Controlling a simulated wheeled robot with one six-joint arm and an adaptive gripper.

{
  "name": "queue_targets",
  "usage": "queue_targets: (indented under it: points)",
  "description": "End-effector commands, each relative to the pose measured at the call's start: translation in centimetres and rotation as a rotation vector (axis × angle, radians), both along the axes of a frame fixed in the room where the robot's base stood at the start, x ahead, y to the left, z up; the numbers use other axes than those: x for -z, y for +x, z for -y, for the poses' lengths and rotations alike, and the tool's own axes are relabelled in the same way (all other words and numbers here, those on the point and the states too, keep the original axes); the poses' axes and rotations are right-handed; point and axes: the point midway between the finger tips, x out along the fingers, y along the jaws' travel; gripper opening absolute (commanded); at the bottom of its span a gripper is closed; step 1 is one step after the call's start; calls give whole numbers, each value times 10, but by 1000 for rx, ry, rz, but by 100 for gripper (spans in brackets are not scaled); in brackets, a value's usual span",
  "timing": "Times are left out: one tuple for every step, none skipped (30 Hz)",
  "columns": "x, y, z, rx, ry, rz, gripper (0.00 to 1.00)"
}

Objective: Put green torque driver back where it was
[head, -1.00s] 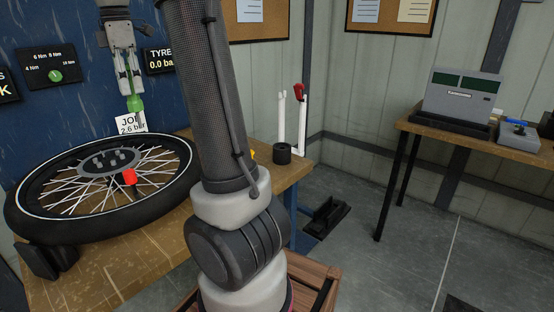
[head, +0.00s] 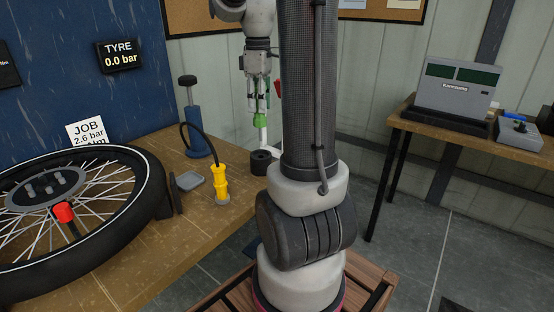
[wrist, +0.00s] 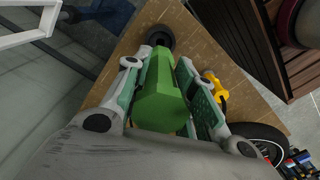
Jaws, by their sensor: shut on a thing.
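My fingers hide part of the driver.
On the bench (head: 160,228) are a yellow tool (head: 220,183), a blue pump (head: 195,136) with a black hose, a grey dish (head: 187,181) and a spoked wheel (head: 152,190) with a red-handled tool (head: 64,212).

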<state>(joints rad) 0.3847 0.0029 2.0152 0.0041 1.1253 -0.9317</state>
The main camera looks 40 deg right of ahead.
Motion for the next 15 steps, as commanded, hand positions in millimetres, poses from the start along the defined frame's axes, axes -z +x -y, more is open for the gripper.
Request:
queue_targets:
  points:
    - [7, 0, 0, 9, 2, -4, 0]
    - [13, 0, 0, 13, 3, -5, 0]
    - [21, 0, -1, 15, 3, -5, 0]
    - [27, 0, -1, 16, 3, -5, 0]
    - [33, 0, 0, 15, 3, -7, 0]
    - [40, 0, 0, 15, 2, -5, 0]
    - [45, 0, -1, 15, 2, -5, 0]
    - [49, 0, 0, 14, 2, -3, 0]
    - [53, 0, 0, 14, 2, -3, 0]
    - [56, 0, 0, 14, 2, -3, 0]
    - [58, 1, 0, 14, 1, -2, 0]
    - [62, 0, 0, 14, 2, -3, 0]
    - [67, 0, 0, 14, 2, -5, 0]
    - [71, 0, -1, 14, 2, -4, 0]
    - [77, 0, 0, 14, 2, -5, 0]
